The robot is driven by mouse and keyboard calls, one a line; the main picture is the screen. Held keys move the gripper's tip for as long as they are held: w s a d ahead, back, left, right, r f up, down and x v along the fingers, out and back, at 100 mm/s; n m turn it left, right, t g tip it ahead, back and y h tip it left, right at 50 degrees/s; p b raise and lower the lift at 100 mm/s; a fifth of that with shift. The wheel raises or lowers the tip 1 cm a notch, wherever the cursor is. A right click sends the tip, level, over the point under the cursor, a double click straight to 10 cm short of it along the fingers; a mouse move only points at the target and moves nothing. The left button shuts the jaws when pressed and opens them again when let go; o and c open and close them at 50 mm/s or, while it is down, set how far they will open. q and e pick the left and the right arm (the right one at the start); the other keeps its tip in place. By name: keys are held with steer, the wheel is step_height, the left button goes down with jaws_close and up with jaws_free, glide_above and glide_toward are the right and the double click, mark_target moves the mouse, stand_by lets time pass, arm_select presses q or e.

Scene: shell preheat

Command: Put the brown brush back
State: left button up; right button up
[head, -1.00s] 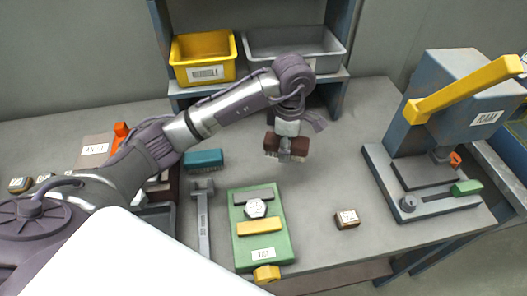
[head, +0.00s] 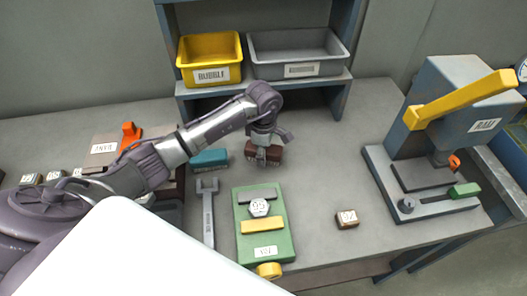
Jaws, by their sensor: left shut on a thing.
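The brown brush (head: 274,154) is a dark red-brown block with bristles below it. It is at the middle of the bench, behind the green plate and right of the teal brush. My left gripper (head: 263,152) comes down over it and is shut on it. The brush is at or just above the bench top; I cannot tell whether its bristles touch. My right gripper is not in view.
A teal brush (head: 210,159) lies close to the left of the held brush. A grey wrench (head: 208,215) and a green plate (head: 265,224) lie in front. A small brown block (head: 347,219) and the press (head: 440,130) are right. A shelf with yellow (head: 209,60) and grey (head: 296,52) bins stands behind.

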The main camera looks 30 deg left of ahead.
arm_select(q)
steer(key=shift+f, duration=0.15)
steer(key=o, duration=0.8)
steer(key=shift+c, duration=0.2)
steer(key=o, duration=0.3)
steer(key=shift+o, duration=0.2)
steer(key=shift+r, duration=0.65)
step_height(320, 180, up, 10)
steer(key=shift+f+b, duration=0.2)
steer(key=shift+b, duration=0.85)
steer(key=shift+r, duration=0.75)
